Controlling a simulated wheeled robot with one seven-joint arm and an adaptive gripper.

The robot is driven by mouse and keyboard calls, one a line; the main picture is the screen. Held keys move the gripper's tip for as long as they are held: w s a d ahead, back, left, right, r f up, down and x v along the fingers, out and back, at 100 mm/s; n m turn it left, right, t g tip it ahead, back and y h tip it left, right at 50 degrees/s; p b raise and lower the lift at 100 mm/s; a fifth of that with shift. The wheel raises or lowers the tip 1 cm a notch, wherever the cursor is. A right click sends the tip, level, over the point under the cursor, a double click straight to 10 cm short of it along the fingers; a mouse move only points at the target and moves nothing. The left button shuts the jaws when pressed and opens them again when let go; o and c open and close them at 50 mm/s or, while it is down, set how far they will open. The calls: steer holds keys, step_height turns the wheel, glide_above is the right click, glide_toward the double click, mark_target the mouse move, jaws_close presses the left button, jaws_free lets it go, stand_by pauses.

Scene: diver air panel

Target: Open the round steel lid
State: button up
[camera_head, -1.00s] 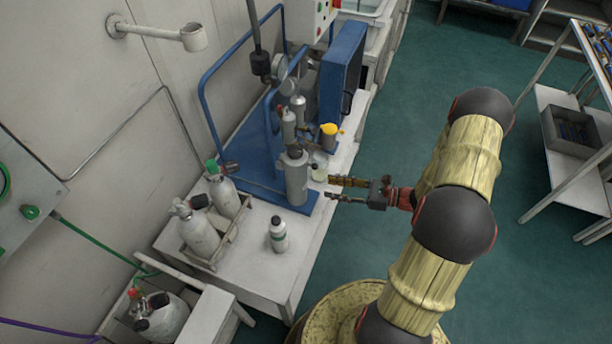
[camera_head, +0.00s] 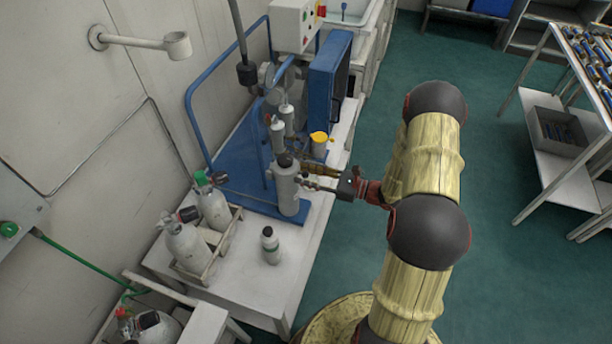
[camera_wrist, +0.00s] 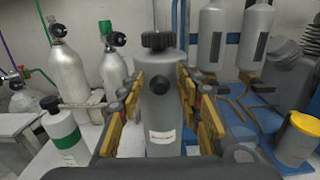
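I cannot make out a round steel lid for certain. A grey steel cylinder (camera_head: 288,192) with a dark knobbed cap (camera_head: 284,161) stands upright at the front of the blue frame. In the wrist view the cylinder (camera_wrist: 160,100) and its black cap (camera_wrist: 157,40) are in the middle, with a small side knob and a label. My gripper (camera_head: 308,180) is open beside the cylinder, on its right in the head view. In the wrist view its yellow-padded fingers (camera_wrist: 165,110) appear on either side of the cylinder; contact cannot be told.
A yellow-topped container (camera_head: 320,146) stands behind my gripper. White-grey tanks (camera_head: 190,240) stand in a rack, left of a small green-banded bottle (camera_head: 271,245). Two grey canisters (camera_head: 286,120) are behind the cylinder. The bench front (camera_head: 265,290) has some clear surface; the floor (camera_head: 500,270) is open.

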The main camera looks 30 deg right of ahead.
steer(key=c, duration=0.3)
jaws_close()
stand_by(0.6)
